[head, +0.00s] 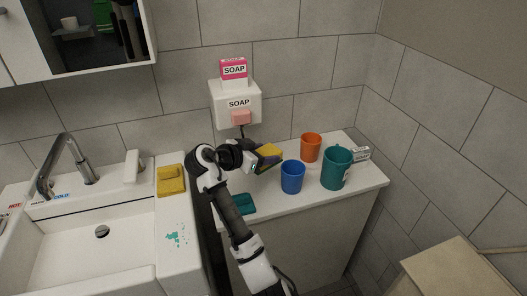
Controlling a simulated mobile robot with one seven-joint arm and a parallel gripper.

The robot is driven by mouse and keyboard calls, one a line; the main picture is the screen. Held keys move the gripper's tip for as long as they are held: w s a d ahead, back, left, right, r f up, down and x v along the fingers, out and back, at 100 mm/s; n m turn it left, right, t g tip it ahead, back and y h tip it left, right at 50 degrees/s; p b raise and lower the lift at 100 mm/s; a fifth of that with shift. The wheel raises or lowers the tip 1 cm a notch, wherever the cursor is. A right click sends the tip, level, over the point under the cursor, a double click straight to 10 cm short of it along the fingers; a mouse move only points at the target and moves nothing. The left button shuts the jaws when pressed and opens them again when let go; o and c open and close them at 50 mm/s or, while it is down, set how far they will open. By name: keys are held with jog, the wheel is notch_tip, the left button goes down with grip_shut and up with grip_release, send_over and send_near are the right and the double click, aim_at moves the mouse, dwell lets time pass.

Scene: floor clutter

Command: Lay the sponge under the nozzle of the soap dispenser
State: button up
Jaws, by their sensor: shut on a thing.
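My gripper (263,160) is shut on a yellow sponge (270,151) with a dark underside. It holds the sponge over the white counter, just behind the blue cup; the arm hides part of it. A white soap dispenser (222,104) is mounted on the tiled wall above the counter's back left. It has a pink button and a short dark nozzle (242,130) below. The sponge is to the right of the nozzle and lower in the picture. Whether the sponge touches the counter is hard to tell.
A blue cup (292,178), orange cup (311,149) and teal mug (336,169) stand right of the gripper. A teal flat item (243,204) lies at the counter's front left. A yellow cloth-like item (171,181) lies beside the sink (90,262). A pink soap box (234,69) tops the dispenser.

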jog(key=shift+f+b, duration=0.55)
jog(key=shift+f, duration=0.05)
jog(key=o, duration=1)
jog(key=shift+r, duration=0.2)
jog(key=shift+r+p, duration=0.35)
jog(key=shift+p, duration=0.1)
jog(key=shift+p+v, duration=2.25)
jog(key=shift+v, duration=3.85)
jog(key=shift+d+r, duration=0.1)
jog(key=shift+r, duration=0.1)
